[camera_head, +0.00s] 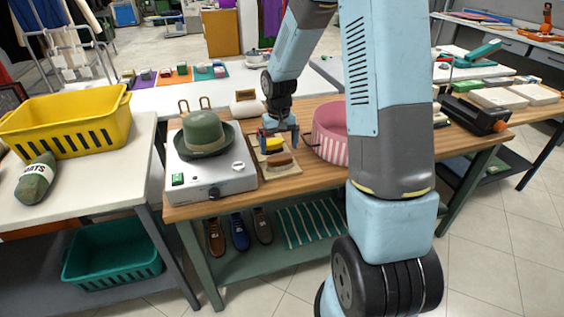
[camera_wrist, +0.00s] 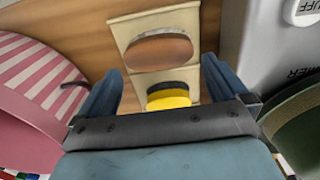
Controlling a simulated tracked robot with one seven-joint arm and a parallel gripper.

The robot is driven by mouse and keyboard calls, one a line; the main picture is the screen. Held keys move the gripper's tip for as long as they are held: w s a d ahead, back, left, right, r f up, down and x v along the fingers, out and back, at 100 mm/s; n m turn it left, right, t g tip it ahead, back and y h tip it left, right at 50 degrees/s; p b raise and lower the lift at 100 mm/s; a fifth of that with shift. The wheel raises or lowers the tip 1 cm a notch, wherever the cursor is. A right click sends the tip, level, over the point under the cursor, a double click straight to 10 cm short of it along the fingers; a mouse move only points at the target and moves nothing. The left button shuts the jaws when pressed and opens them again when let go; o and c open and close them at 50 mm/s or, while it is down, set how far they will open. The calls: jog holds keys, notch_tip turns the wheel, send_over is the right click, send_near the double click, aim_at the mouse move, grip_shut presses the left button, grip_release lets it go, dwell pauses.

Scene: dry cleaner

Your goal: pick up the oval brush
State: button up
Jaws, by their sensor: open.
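The oval brush (camera_head: 279,159), a brown oval-topped piece, lies on a beige board (camera_head: 265,172) on the wooden table. It also shows in the wrist view (camera_wrist: 157,50), ahead of my fingertips. A yellow block with a dark edge (camera_head: 272,145) lies on the same board, behind the brush in the head view. In the wrist view the yellow block (camera_wrist: 168,98) shows between my fingers, partly hidden by the gripper's body. My gripper (camera_head: 279,137) is open, pointing down over the yellow block end of the board. Its fingers (camera_wrist: 162,78) hold nothing that I can see.
A white steamer box (camera_head: 212,178) with a green hat (camera_head: 204,133) on it stands close left of the board. A pink striped round box (camera_head: 328,134) stands close right. My arm hides part of the table. A yellow basket (camera_head: 70,122) is on the left table.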

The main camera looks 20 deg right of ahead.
aim_at(280, 156)
jog(key=shift+s+d+f, duration=0.1)
jog(key=shift+s+f, duration=0.05)
jog(key=shift+f, duration=2.65)
jog(key=c, duration=0.7)
jog(key=shift+o, duration=0.2)
